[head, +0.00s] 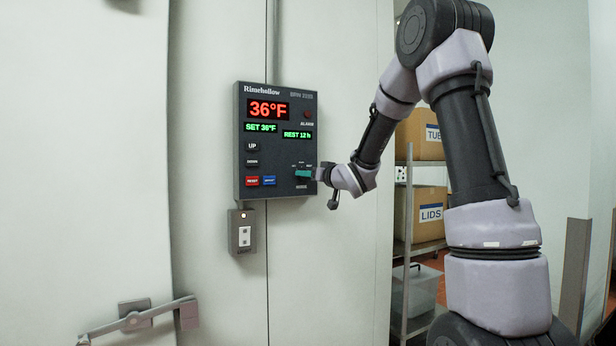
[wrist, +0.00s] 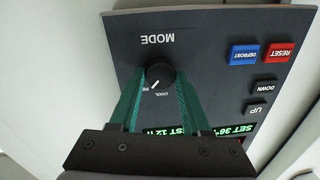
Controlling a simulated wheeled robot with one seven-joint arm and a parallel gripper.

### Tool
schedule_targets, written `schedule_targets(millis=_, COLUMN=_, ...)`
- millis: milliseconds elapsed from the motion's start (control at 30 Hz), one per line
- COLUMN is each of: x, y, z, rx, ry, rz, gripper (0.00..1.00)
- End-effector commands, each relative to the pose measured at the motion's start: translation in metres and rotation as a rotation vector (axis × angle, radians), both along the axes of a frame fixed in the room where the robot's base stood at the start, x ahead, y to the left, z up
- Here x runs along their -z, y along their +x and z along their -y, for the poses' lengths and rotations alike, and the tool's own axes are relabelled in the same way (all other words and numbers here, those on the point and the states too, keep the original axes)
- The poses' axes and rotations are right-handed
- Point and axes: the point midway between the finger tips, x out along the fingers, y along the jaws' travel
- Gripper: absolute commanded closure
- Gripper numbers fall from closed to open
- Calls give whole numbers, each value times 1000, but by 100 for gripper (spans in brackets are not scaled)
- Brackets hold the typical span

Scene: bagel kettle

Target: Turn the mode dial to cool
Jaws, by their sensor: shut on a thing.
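The mode dial (wrist: 158,77) is a round black knob with a white pointer line, set on the dark control panel (head: 240,155) on the wall. In the wrist view the picture is upside down, with MODE above the dial and COOL just below it. The pointer slants toward the lower left, near the COOL lettering; I cannot tell its exact setting. My gripper (wrist: 156,80) has its two green fingers on either side of the dial and is shut on it. In the head view my gripper (head: 304,173) covers most of the dial.
The panel shows 36°F, SET 36°F and REST 12 h. The red RESET button (wrist: 278,51), blue DEFROST button (wrist: 244,54), DOWN button (wrist: 264,86) and UP button (wrist: 256,109) sit near the dial. A light switch box (head: 241,232) is below. Shelved boxes (head: 426,215) stand behind my arm.

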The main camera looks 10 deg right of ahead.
Motion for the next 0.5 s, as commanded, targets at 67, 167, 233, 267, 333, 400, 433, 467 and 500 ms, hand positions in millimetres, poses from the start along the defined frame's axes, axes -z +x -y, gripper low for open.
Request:
schedule_targets(millis=67, x=0, y=0, z=0, rx=-1, ry=-33, rz=11, gripper=100)
schedule_targets(millis=167, x=-1, y=0, z=-1, rx=-1, ry=-92, rz=32, gripper=100)
schedule_targets(millis=233, x=-1, y=0, z=-1, rx=-2, ry=-142, rz=48, gripper=100)
schedule_targets(millis=267, x=-1, y=0, z=-1, rx=-1, ry=-165, rz=55, gripper=100)
schedule_targets(millis=333, x=-1, y=0, z=-1, rx=-1, ry=-221, rz=73, gripper=100)
schedule_targets(millis=400, x=-1, y=0, z=-1, rx=-1, ry=-279, rz=92, gripper=100)
schedule_targets(millis=433, x=-1, y=0, z=-1, rx=-1, ry=-304, rz=100, gripper=100)
schedule_targets(millis=467, x=-1, y=0, z=-1, rx=-1, ry=-328, rz=109, gripper=100)
schedule_targets(millis=500, x=-1, y=0, z=-1, rx=0, ry=-360, rz=118, gripper=100)
